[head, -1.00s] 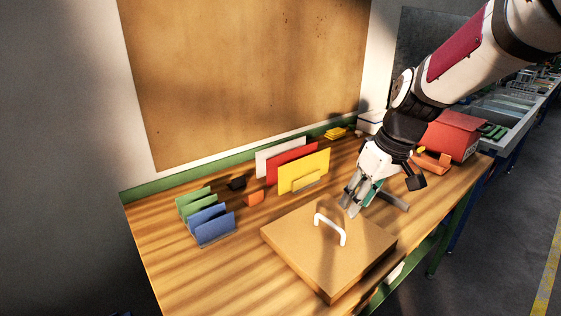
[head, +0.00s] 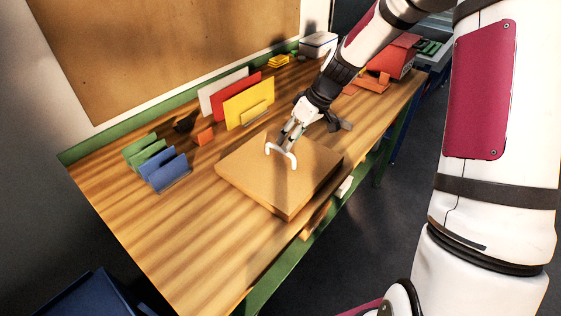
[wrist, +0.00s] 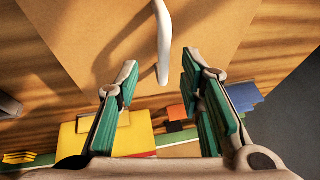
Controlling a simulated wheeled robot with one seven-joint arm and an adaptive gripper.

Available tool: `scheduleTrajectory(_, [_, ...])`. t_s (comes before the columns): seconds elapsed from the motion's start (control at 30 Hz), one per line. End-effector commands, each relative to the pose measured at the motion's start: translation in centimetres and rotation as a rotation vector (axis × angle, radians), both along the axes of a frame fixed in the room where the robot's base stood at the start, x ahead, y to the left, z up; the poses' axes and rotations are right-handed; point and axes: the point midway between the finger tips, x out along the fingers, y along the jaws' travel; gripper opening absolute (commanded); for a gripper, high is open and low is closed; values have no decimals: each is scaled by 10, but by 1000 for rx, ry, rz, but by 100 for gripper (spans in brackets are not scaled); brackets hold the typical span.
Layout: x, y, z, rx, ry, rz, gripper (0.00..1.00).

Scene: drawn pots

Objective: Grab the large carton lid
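The large carton lid (head: 250,185) is a flat brown square with a white arched handle (head: 293,157) on top. It lies on the wooden bench near the front edge. My gripper (head: 286,139) is at the handle, just above the lid. In the wrist view my gripper (wrist: 160,68) is open, its two green-padded fingers apart. The handle (wrist: 163,40) shows in the gap between the fingertips, with space on both sides. The lid (wrist: 90,40) fills much of the upper picture there.
Yellow, red and white panels (head: 245,104) stand in a rack behind the lid. Green and blue panels (head: 163,168) stand at the left. A red box (head: 395,60) and a white box (head: 318,44) are at the far end. The bench's left front (head: 200,235) is clear.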

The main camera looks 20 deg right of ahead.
Motion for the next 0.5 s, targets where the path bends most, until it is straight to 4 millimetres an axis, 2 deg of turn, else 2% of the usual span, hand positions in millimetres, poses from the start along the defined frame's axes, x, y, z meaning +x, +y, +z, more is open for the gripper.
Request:
scheduleTrajectory(0.23, [3,9,-15,1,1,2,35])
scheduleTrajectory(0.5, [12,25,-46,-1,1,0,35])
